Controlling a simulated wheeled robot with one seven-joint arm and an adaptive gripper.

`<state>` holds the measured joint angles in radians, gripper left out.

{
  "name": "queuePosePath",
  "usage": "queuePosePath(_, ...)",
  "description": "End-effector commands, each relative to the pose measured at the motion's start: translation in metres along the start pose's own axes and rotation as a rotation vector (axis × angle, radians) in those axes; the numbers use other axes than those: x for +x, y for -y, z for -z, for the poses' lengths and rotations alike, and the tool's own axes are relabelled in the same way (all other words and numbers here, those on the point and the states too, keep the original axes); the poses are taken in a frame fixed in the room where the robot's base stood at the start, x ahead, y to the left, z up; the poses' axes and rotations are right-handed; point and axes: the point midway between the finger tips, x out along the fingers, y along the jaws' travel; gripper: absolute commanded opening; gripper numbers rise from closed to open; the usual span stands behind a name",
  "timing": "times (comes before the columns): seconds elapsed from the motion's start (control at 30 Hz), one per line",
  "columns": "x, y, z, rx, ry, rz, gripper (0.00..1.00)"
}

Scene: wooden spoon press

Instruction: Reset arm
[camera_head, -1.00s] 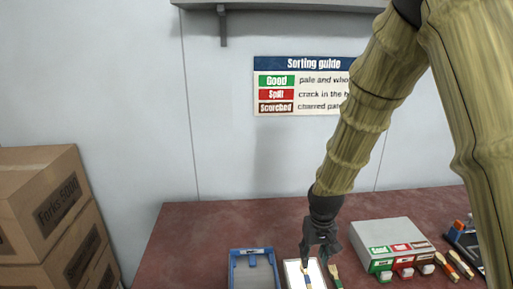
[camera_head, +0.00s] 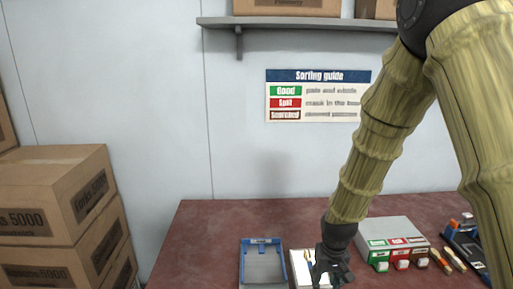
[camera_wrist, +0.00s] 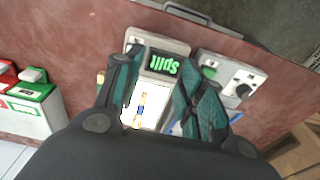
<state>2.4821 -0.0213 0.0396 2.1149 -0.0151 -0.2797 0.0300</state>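My gripper (camera_head: 331,279) hangs over the table in front of the right part of a white pad (camera_head: 298,277). In the wrist view my gripper (camera_wrist: 160,62) has its two teal-lined fingers spread, with nothing held between them. A light wooden spoon with a blue band (camera_wrist: 142,108) lies on the white pad (camera_wrist: 151,119) beyond the fingers. Next to the pad, a display (camera_wrist: 162,65) shows "Split" in green letters, upside down. The gripper hides part of the pad in the head view.
A blue-rimmed tray (camera_head: 244,265) is left of the pad. A grey box (camera_head: 385,231) with green, red and brown fronts stands at right, beside spoons or brushes (camera_head: 447,259). A sorting guide (camera_head: 318,96) and a shelf (camera_head: 300,24) are on the wall. Cartons (camera_head: 50,230) stack at left.

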Motion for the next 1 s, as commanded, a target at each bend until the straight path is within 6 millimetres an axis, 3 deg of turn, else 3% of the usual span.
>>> queuePosePath(0.27,0.045,-0.003,-0.028,0.006,0.013,0.006,0.39)
queuePosePath(0.47,0.095,-0.005,-0.065,0.015,0.027,0.012,0.39)
queuePosePath(0.7,0.163,-0.01,-0.136,0.03,0.047,0.017,0.39)
queuePosePath(1.0,0.224,-0.016,-0.237,0.049,0.069,0.014,0.39)
